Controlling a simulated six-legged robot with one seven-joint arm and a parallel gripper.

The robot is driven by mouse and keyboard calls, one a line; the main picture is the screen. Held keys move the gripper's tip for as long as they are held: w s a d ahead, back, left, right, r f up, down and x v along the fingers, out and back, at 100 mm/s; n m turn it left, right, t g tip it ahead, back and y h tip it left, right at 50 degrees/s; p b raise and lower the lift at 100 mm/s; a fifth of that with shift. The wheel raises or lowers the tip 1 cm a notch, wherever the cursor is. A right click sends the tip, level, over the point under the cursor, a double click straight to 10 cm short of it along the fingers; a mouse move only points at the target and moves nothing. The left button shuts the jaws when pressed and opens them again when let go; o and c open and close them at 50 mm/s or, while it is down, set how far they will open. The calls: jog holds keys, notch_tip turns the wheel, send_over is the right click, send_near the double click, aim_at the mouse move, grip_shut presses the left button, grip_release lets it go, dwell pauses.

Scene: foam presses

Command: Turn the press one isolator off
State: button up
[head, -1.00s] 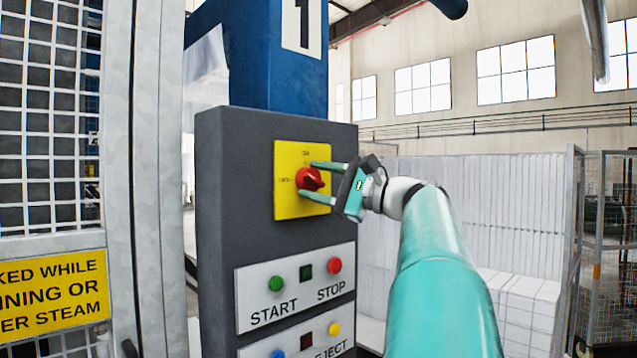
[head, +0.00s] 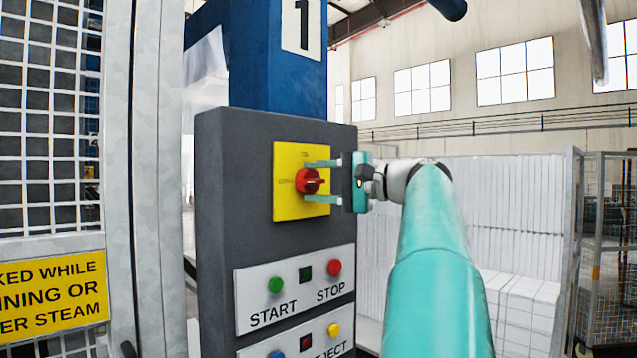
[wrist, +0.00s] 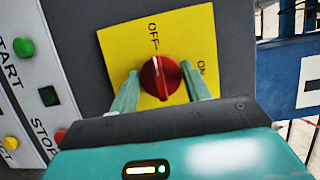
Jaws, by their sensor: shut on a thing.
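The press one isolator is a red rotary knob (head: 309,181) on a yellow plate (head: 288,207), on a dark grey control column under a "1" sign. My gripper (head: 322,181) reaches in from the right, with one finger above the knob and one below. It is shut on the knob. In the wrist view the red knob (wrist: 160,78) sits between the two fingers, and its ridge lies roughly in line with the OFF mark (wrist: 153,37) at the top. The ON mark (wrist: 201,75) is at the right, partly hidden by a finger.
Below the plate, a white panel has a green START button (head: 276,285) and a red STOP button (head: 334,267). A lower panel with blue and yellow buttons is cut off. A mesh guard with a yellow sign (head: 55,288) stands at the left. Pale stacked blocks are behind my arm.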

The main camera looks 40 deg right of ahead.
jog(key=o, duration=1)
jog(key=v, duration=1.3)
jog(key=shift+s+d, duration=0.2)
jog(key=shift+s, duration=0.2)
